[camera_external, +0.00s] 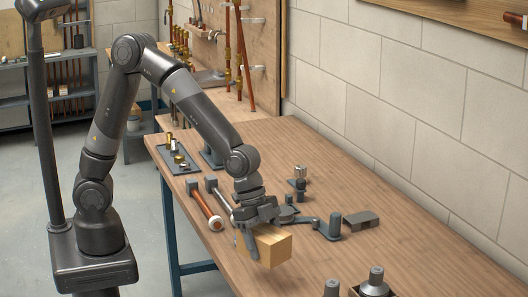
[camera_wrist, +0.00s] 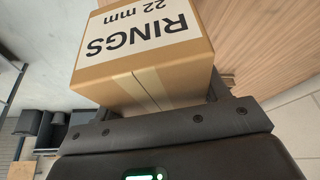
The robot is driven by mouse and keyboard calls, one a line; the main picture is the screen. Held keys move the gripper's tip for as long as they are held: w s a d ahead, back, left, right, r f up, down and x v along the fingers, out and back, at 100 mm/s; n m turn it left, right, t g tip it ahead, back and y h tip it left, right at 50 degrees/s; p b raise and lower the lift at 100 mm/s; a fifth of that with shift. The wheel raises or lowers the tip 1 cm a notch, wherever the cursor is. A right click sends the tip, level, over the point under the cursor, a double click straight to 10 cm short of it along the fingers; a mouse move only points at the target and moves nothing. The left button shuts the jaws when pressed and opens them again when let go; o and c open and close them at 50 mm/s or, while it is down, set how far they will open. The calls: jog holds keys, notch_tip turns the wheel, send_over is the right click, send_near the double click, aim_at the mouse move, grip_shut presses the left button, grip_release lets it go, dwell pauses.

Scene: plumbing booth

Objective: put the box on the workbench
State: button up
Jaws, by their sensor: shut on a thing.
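The box (camera_external: 272,246) is a light brown carton in the external view, at or just above the front part of the workbench (camera_external: 345,210). I cannot tell whether it touches the wood. My gripper (camera_external: 253,240) reaches down over it from the left and is shut on it. In the wrist view the box (camera_wrist: 142,70) fills the space between my gripper's fingers (camera_wrist: 160,112). Its label reads "RINGS 22 mm" and shows upside down. A strip of tape runs down its near side. Wood of the workbench (camera_wrist: 265,50) shows to the right.
A red-brown handled tool (camera_external: 206,206) and a grey tool lie left of the box. A grey vise-like fitting (camera_external: 325,226) and a dark block (camera_external: 361,220) stand behind it. Dark and metal fittings (camera_external: 374,282) stand at the front right. A parts tray (camera_external: 176,158) lies further back. Bare wood lies to the right.

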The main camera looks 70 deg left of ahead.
jog(key=w+f, duration=0.1)
jog(key=w, duration=0.1)
jog(key=w+a+f, duration=0.1)
jog(key=w, duration=0.1)
jog(key=w+a+f, duration=0.1)
jog(key=shift+w+a+f, duration=0.2)
jog(key=shift+w+f, duration=0.2)
jog(key=shift+f, duration=1.95)
jog(key=shift+f, duration=0.15)
jog(key=o, duration=1.2)
jog(key=shift+c, duration=0.2)
jog(key=v, duration=1.2)
jog(key=shift+r, duration=0.2)
